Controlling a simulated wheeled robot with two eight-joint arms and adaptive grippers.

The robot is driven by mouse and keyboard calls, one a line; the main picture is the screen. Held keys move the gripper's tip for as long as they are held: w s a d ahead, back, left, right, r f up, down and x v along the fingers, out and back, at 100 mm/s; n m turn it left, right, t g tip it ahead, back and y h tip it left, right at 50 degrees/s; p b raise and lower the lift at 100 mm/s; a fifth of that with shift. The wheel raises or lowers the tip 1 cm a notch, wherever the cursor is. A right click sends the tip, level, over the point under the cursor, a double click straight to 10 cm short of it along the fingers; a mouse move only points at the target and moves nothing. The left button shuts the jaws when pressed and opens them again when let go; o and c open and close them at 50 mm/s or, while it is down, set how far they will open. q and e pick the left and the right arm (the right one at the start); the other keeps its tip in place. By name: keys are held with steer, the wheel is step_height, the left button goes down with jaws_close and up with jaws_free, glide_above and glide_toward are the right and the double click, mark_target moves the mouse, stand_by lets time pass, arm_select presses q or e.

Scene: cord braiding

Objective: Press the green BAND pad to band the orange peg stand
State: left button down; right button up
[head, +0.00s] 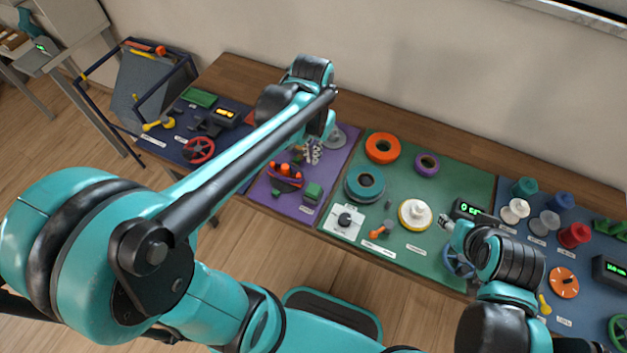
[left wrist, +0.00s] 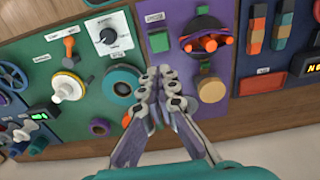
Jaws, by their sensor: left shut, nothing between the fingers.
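The orange peg stand (head: 286,173) is on the purple mat, partly behind my left arm; it shows in the left wrist view as orange pegs on a dark round base (left wrist: 206,42). The green pad (head: 314,191) lies right of the stand near the mat's front edge, and it is also in the left wrist view (left wrist: 159,40). My left gripper (head: 312,156) is shut and empty over the purple mat, behind the pad; its fingertips (left wrist: 160,74) appear apart from the pad. My right gripper (head: 447,222) is by the green mat's right side; its fingers are too small to judge.
The green mat right of the pad holds a teal ring (head: 365,184), an orange ring (head: 382,148), a white dial plate (head: 344,222) and a yellow-white spool (head: 415,214). A blue handwheel (head: 458,260) is beside my right gripper. A red handwheel (head: 199,150) stands at left.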

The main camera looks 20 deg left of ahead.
mark_target(313, 188)
arm_select(q)
steer(key=shift+w+f, duration=0.15)
stand_by(0.3)
step_height(313, 188, down, 14)
steer(key=b, duration=0.5)
steer(key=shift+b, duration=0.4)
